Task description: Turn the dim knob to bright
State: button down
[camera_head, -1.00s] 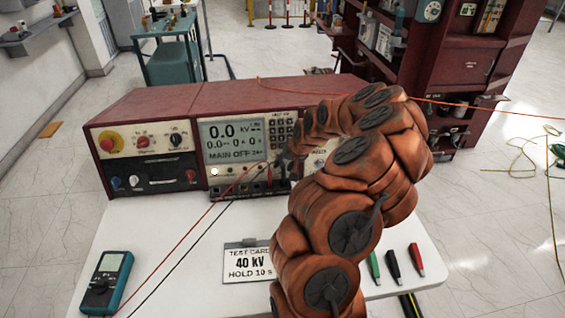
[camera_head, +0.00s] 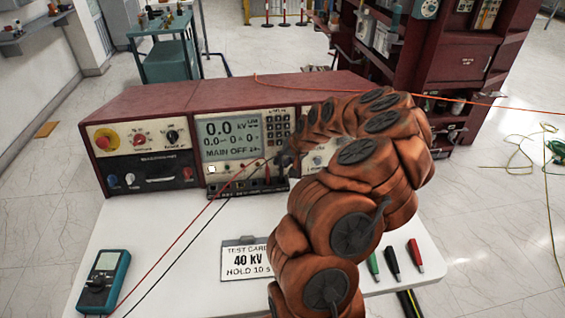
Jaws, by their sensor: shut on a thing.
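The tester (camera_head: 238,101) stands on the white table with a lit grey display (camera_head: 230,137) reading 0.0 kV and MAIN OFF. My arm reaches over the table from the front, and my dark gripper (camera_head: 287,159) is against the panel at the lower right of the display. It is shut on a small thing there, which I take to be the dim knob. The knob itself and its pointer are hidden behind the gripper and arm, so its setting cannot be read.
Red and black leads run from the panel across the table (camera_head: 175,285). A teal multimeter (camera_head: 103,284) lies at the left front, a test card (camera_head: 246,260) in the middle. Several probes (camera_head: 391,259) lie right of my arm. Left panel knobs (camera_head: 172,136) stand clear.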

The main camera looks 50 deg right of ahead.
dwell(0.3)
jog(key=c, duration=1.2)
grip_release()
jog(key=v, duration=1.2)
jog(key=shift+s+d+f, duration=0.15)
jog(key=shift+s+d, duration=0.1)
